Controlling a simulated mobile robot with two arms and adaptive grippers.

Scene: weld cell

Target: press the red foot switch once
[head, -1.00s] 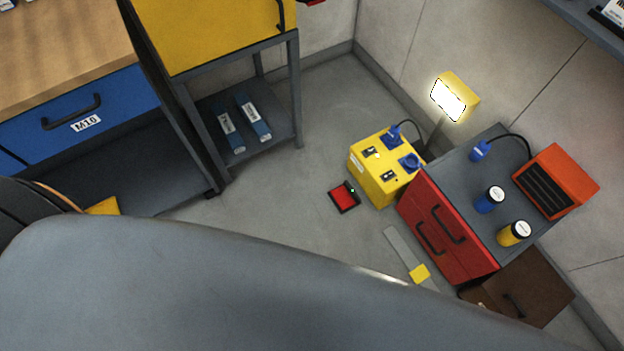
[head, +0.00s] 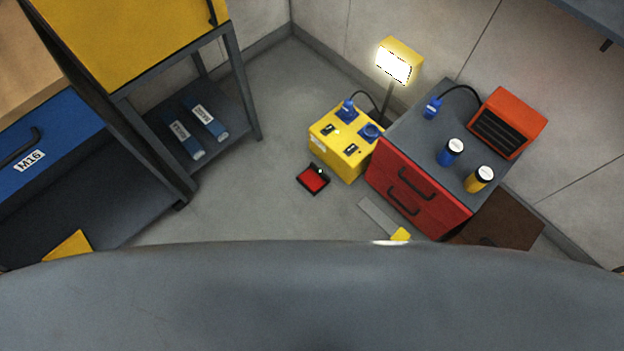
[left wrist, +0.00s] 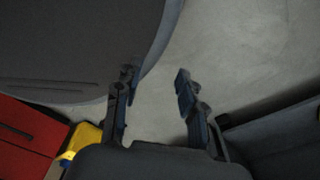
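The red foot switch (head: 313,179) lies on the grey floor near the middle of the head view, a red pad in a dark frame. It sits just in front of the yellow power box (head: 342,142). My left gripper (left wrist: 157,92) shows in the left wrist view, its two fingers apart with bare floor between them. The foot switch does not show in that view, and neither gripper shows in the head view. My right gripper is out of sight.
A red drawer cabinet (head: 418,186) stands right of the power box, with a lit lamp (head: 397,62) behind. A dark shelf stand (head: 235,106) and blue drawer bench (head: 40,150) are at left.

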